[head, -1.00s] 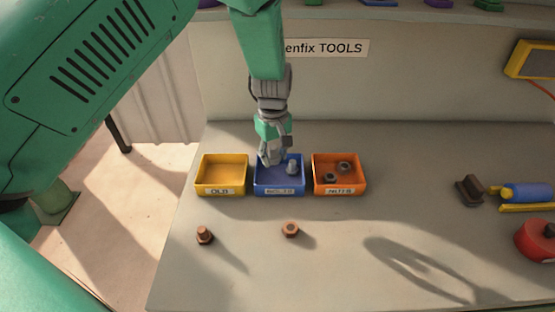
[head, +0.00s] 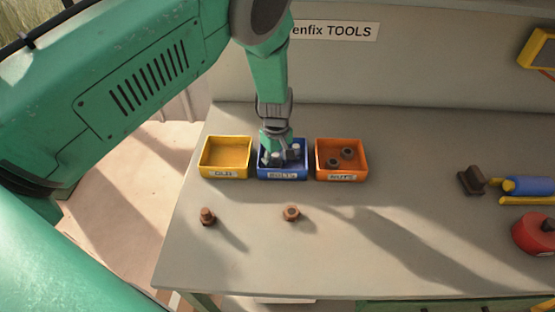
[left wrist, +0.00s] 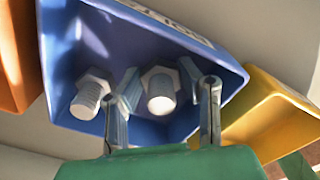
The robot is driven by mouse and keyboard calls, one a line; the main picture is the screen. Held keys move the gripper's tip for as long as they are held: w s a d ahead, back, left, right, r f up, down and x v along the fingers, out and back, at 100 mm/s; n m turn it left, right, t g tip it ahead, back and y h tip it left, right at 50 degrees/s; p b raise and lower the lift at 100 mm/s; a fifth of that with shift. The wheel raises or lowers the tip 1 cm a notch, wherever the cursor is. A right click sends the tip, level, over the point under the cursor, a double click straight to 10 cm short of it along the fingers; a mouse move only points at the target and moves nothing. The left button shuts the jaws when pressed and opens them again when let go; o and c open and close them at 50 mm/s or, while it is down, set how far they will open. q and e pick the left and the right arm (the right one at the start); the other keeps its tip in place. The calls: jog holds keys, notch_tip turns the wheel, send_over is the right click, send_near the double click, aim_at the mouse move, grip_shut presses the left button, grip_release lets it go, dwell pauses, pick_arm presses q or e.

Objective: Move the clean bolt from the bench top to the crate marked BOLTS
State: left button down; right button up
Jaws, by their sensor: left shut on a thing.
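The blue crate marked BOLTS (head: 283,174) stands in the middle of a row of three on the bench top. My left gripper (head: 281,158) reaches down into it from above. In the left wrist view, the gripper's fingers (left wrist: 160,80) are closed on a clean grey bolt (left wrist: 160,95), which is inside the blue crate's walls (left wrist: 120,18). Whether this bolt touches the crate floor I cannot tell. A second grey bolt (left wrist: 91,92) is in the same crate, beside the fingers. My right gripper is not in view.
The yellow crate (head: 226,140), left of the blue one, is empty. The orange crate (head: 341,174), to the right, holds dark nuts. A rusty bolt (head: 207,216) and a rusty nut (head: 291,213) lie in front. Tools (head: 528,187) are at the right.

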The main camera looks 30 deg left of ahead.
aim_at(273, 155)
pick_arm(q)
jog(key=shift+a, duration=0.5)
jog(key=c, duration=1.4)
grip_release()
jog(key=shift+a+f, duration=0.15)
jog(key=shift+a, duration=0.1)
jog(key=shift+d+r, duration=0.2)
jog(key=shift+d, duration=0.35)
jog(key=r, duration=0.7)
jog(key=r+b, duration=0.1)
jog(key=r, duration=0.2)
jog(key=shift+a+r, duration=0.3)
jog(key=shift+r, duration=0.1)
jog(key=shift+s+d+r, duration=0.1)
jog(key=shift+d+r, duration=0.15)
jog(key=shift+r, duration=0.3)
jog(key=shift+a, duration=0.3)
jog(key=shift+f, duration=0.1)
